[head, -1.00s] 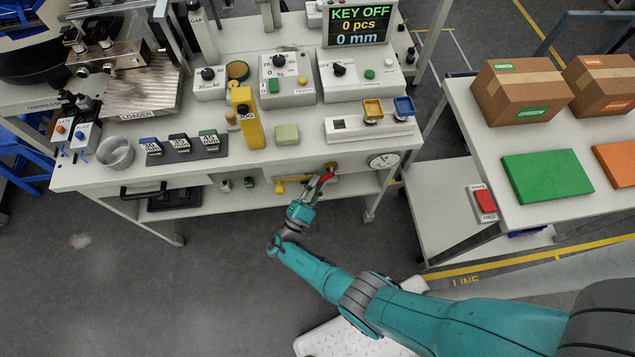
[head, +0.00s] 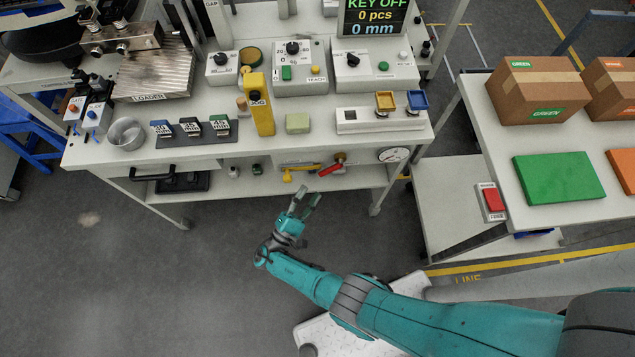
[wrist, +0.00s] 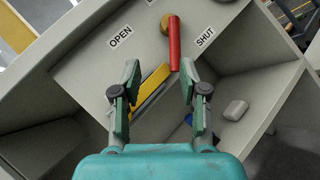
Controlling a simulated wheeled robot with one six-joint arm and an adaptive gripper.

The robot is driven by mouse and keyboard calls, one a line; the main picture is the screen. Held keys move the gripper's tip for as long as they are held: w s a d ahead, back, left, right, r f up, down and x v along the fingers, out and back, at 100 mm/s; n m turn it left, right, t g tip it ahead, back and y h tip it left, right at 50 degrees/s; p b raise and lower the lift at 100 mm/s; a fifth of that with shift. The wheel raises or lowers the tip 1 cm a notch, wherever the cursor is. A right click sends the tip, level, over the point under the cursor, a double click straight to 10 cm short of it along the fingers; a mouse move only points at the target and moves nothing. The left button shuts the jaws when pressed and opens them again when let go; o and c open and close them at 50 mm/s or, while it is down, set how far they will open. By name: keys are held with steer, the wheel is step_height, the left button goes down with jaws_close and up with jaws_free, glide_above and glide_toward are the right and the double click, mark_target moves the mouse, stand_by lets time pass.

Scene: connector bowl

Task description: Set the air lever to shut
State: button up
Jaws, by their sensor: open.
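The air lever is a red handle (head: 330,168) on a brass pivot (head: 340,157), under the bench top in the head view. It also shows in the wrist view (wrist: 175,45), between an OPEN label (wrist: 120,37) on the left and a SHUT label (wrist: 205,38) on the right, its free end nearer SHUT. My gripper (head: 307,194) is open and empty, in front of the shelf and apart from the lever. In the wrist view its fingers (wrist: 158,78) point toward the lever's free end, spread to either side.
A yellow handle (head: 290,174) lies left of the lever and shows between my fingers in the wrist view (wrist: 153,84). A round gauge (head: 393,155) is right of the lever. The bench top overhangs the shelf; floor in front is clear.

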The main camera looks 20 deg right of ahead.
steer(key=shift+s+a, duration=0.6)
steer(key=shift+a, duration=0.35)
steer(key=shift+s+a, duration=0.55)
steer(key=shift+a, duration=0.4)
steer(key=shift+w+d+r+m, duration=0.1)
steer(key=shift+m, duration=0.3)
steer(key=c, duration=0.7)
steer(key=shift+w+d+r+m+g, duration=0.1)
steer(key=shift+w+r+m+g, duration=0.15)
steer(key=shift+m+g, duration=0.4)
jaws_close()
steer(key=m+g+y, duration=0.4)
steer(key=m+g, duration=0.2)
steer(key=m, duration=0.3)
glide_toward(330, 168)
steer(key=a, duration=0.3)
step_height(330, 168, up, 7)
steer(key=w+a+m+y, duration=0.1)
steer(key=m+y, duration=0.3)
steer(key=y, duration=0.2)
steer(key=x, duration=0.9)
steer(key=shift+w+d+f, duration=0.1)
steer(key=shift+w+d, duration=0.2)
steer(key=shift+d, duration=0.05)
steer(key=shift+s+d+f, duration=0.5)
steer(key=shift+d+f, duration=0.15)
steer(key=shift+f, duration=0.15)
steer(key=shift+s+d+f, duration=0.3)
steer(key=shift+d+f, duration=0.15)
steer(key=shift+f, duration=0.1)
